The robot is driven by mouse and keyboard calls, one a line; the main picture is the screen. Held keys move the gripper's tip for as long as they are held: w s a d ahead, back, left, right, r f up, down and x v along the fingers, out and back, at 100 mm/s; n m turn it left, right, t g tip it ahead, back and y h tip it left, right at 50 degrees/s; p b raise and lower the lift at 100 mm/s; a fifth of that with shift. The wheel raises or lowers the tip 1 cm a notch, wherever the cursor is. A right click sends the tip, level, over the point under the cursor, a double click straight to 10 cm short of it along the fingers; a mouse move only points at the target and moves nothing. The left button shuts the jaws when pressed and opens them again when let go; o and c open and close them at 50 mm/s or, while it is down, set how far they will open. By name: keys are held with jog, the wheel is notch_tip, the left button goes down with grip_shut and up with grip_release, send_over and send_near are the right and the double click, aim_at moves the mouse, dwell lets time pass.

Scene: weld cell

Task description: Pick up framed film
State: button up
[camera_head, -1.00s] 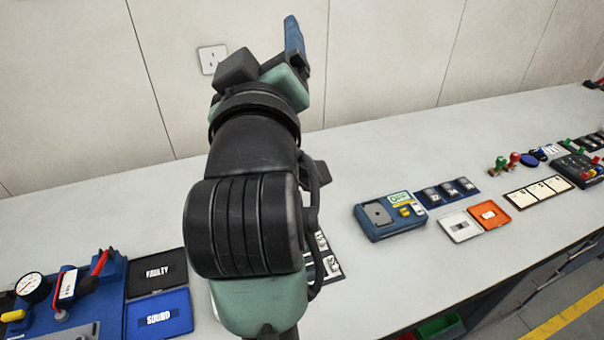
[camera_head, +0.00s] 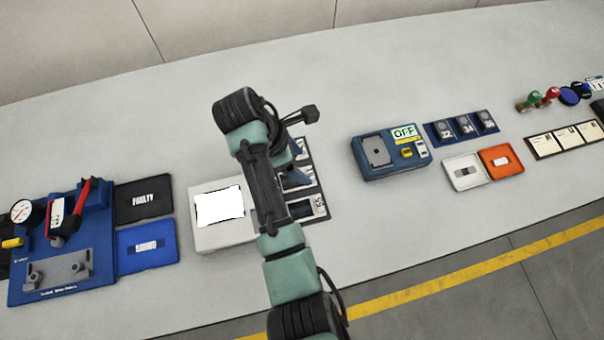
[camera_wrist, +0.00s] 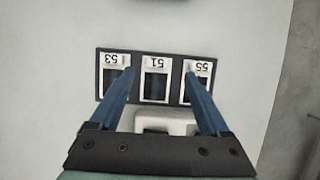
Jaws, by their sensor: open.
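Three framed films lie in a row on a dark tray (camera_wrist: 98,66), with upside-down labels in the wrist view: 53 (camera_wrist: 114,82), 51 (camera_wrist: 154,84) and 55 (camera_wrist: 197,68). My gripper (camera_wrist: 160,73) is open and empty above the row. Its blue fingers overlap the films 53 and 55 in the picture, and film 51 shows between them. The height of the fingertips above the films is hard to tell. In the head view my arm hides part of the tray; the framed film 55 (camera_head: 302,209) shows at its near end.
A lit white viewer (camera_head: 205,240) stands left of the films. Further left are black FAULTY (camera_head: 143,200) and blue SOUND (camera_head: 147,247) trays and a blue gauge fixture (camera_head: 60,255). A blue device marked OFF (camera_head: 385,165) stands right. Bench is clear behind.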

aim_at(311, 172)
jog(key=shift+w+x, duration=0.2)
jog(key=shift+x, duration=3.1)
jog(key=shift+a, duration=0.1)
grip_shut()
